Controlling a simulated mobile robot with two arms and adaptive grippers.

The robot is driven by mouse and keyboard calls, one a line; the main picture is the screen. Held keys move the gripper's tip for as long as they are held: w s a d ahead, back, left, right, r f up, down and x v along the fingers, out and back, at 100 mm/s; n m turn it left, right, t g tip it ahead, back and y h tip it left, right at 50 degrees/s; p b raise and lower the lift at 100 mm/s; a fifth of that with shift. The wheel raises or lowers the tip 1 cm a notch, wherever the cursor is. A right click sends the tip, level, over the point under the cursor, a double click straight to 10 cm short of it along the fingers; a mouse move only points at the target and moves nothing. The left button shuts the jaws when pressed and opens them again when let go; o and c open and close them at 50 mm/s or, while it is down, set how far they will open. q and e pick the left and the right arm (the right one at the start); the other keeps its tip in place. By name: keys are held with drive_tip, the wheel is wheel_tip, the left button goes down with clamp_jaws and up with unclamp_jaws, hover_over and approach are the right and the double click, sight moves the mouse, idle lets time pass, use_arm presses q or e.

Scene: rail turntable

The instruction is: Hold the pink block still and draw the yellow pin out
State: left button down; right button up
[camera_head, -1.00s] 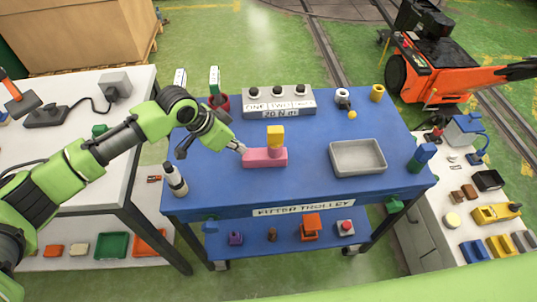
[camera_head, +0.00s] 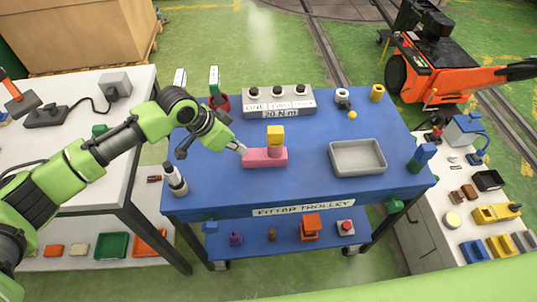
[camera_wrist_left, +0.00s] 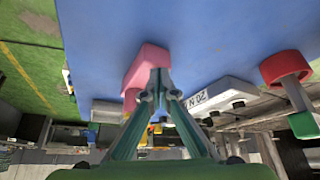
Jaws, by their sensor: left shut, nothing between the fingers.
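The pink block (camera_head: 264,159) lies on the blue trolley top, left of its middle. The yellow pin (camera_head: 275,135) stands upright in the block, with its square yellow head above a pink collar. My left gripper (camera_head: 242,149) is at the block's left end, with its fingertips shut and nothing between them. In the left wrist view the shut fingertips (camera_wrist_left: 158,75) overlap the pink block (camera_wrist_left: 145,65); whether they touch it I cannot tell. The pin is mostly hidden there behind the fingers. My right gripper is in neither view.
A grey tray (camera_head: 358,157) stands right of the block on the blue trolley (camera_head: 310,185). A grey box with black knobs (camera_head: 279,101) stands behind.

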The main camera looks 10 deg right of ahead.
use_arm(q)
drive_tip(key=shift+f, duration=0.4)
drive_tip(key=shift+s+a+f, duration=0.1)
drive_tip(key=shift+s+f, duration=0.15)
drive_tip(key=shift+f, duration=0.15)
idle(0.9)
idle(0.7)
wheel_tip(320, 180, up, 2)
drive_tip(key=shift+w+r+p, duration=0.1)
drive_tip(key=shift+w+p, duration=0.05)
drive_tip(key=shift+p, duration=0.9)
wheel_tip(320, 180, up, 3)
drive_tip(key=p, duration=0.3)
drive_tip(key=shift+r, duration=0.15)
drive_tip(key=shift+w, duration=0.1)
